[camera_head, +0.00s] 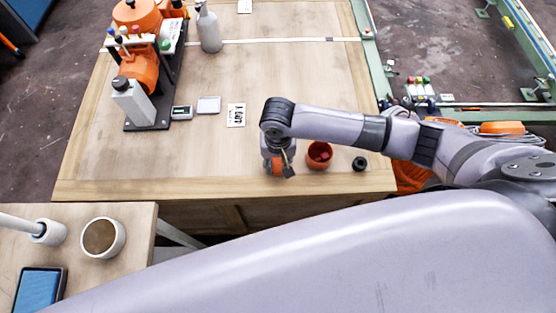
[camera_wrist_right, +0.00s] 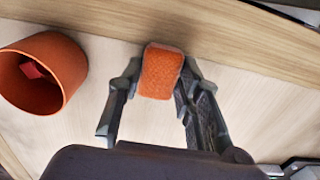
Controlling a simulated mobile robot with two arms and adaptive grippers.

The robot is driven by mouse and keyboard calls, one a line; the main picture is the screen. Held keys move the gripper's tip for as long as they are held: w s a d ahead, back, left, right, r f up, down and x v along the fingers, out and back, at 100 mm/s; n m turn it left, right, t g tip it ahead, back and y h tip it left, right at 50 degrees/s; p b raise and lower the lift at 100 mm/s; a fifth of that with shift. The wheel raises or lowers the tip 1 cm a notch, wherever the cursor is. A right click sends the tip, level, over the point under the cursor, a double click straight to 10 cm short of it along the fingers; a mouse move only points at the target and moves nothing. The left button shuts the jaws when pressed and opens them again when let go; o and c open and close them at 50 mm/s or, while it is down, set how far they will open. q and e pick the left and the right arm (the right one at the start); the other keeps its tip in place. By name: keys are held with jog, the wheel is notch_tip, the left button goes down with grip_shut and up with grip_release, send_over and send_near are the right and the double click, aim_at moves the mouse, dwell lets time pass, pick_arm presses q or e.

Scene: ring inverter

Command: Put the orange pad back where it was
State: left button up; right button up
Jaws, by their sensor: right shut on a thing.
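The orange pad (camera_wrist_right: 161,72) is a small rounded block between the two fingers of my right gripper (camera_wrist_right: 158,90) in the right wrist view. The gripper is shut on it. In the head view, my right gripper (camera_head: 278,167) points down over the front part of the wooden table, with the orange pad (camera_head: 277,166) at its fingertips. I cannot tell whether the pad touches the table. An orange cup (camera_head: 319,155) stands just right of the gripper. It also shows at the left of the right wrist view (camera_wrist_right: 42,72), with a red piece inside. My left gripper is not in view.
A small dark round part (camera_head: 359,163) lies right of the cup. A printed card (camera_head: 236,115), a small meter (camera_head: 181,113) and an orange machine (camera_head: 138,68) are farther left. The table's front edge (camera_head: 215,190) is close. A mug (camera_head: 102,237) stands on a separate side table.

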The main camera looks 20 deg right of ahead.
aim_at(278, 165)
jog(key=o, duration=1.2)
jog(key=shift+f, duration=0.1)
notch_tip(278, 165, up, 12)
jog(key=shift+s, duration=0.1)
